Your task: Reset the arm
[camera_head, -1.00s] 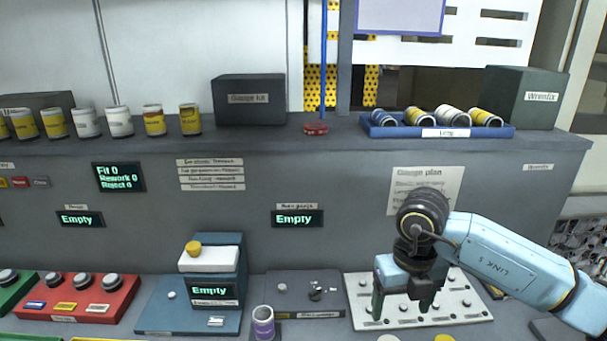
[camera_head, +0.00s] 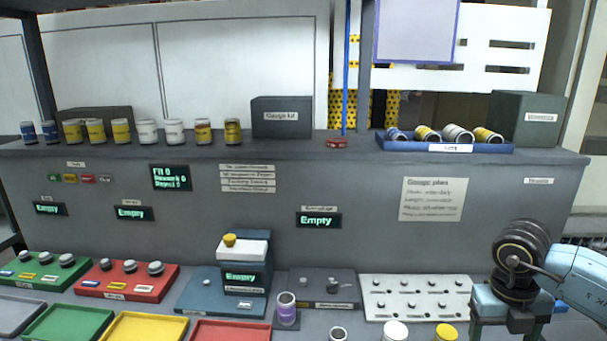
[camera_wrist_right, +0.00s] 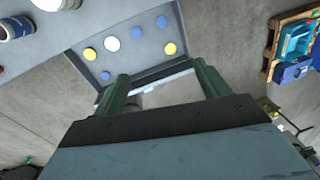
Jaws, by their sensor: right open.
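My right arm comes in from the right in the head view. Its gripper (camera_head: 507,325) points down at the lower right, to the right of the white pegged plate (camera_head: 416,297). In the right wrist view the right gripper (camera_wrist_right: 160,82) has its two green fingers spread apart with nothing held between them. Beyond the fingers is a grey tray (camera_wrist_right: 98,68) with several yellow, white and blue round pieces. My left gripper is in neither view.
A purple-banded cylinder (camera_head: 287,309) stands left of the plate. White (camera_head: 395,331) and yellow (camera_head: 446,332) round tops show at the front edge. Green (camera_head: 45,270) and red (camera_head: 125,281) trays lie at left. A blue tray (camera_head: 445,146) of cylinders sits on the shelf.

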